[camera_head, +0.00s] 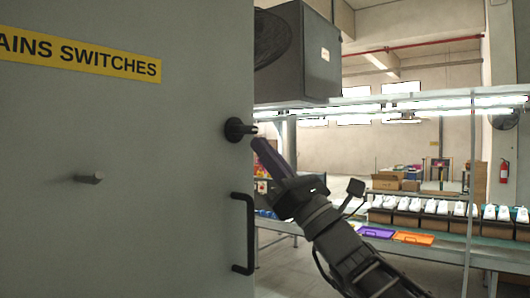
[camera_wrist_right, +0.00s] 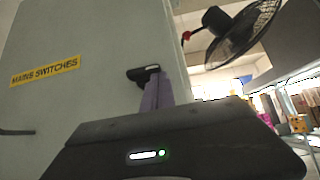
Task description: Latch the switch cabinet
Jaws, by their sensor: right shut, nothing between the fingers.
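The grey switch cabinet (camera_head: 130,215) fills the left of the head view, its yellow MAINS SWITCHES label near the top. A black latch knob (camera_head: 236,130) sits near the cabinet's right edge, its short lever pointing right. My right gripper (camera_head: 258,143) is shut and empty, its purple fingers just below the lever's end. In the right wrist view the latch (camera_wrist_right: 142,73) shows at the tips of the fingers (camera_wrist_right: 154,88). I cannot tell whether they touch it. My left gripper is not in view.
A black bar handle (camera_head: 248,235) stands out from the cabinet below the latch, left of my right arm. A small grey peg (camera_head: 90,178) sticks out further left. A dark fan box (camera_head: 310,60) hangs above right. A bench with shoes (camera_head: 450,222) stands behind.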

